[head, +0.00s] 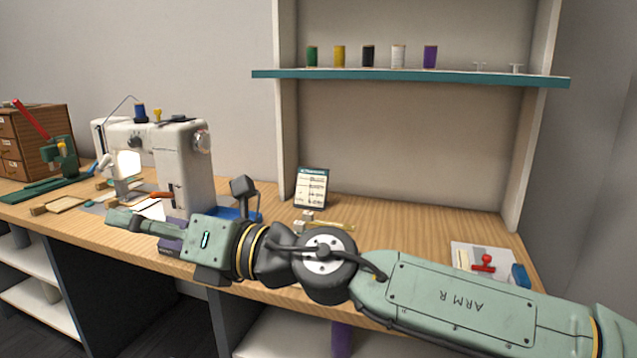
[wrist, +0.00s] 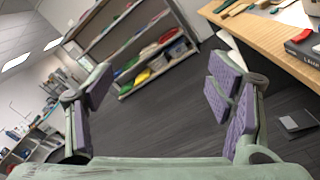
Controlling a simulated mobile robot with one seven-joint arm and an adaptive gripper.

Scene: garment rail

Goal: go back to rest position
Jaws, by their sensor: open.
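My arm stretches across the head view from the lower right toward the left, in front of the workbench (head: 400,222). My gripper (head: 118,217) is at its left end, near the bench's front edge and in front of the white sewing machine (head: 182,160). In the wrist view my gripper (wrist: 160,110) is open, its purple-padded fingers wide apart. Nothing is between them; floor and a far shelf show through the gap.
A shelf board (head: 410,77) with several thread spools is above the bench. A small card (head: 312,187) stands behind my arm. A white tray (head: 480,255) with a red item is at right. In the wrist view, grey floor (wrist: 165,130) is clear.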

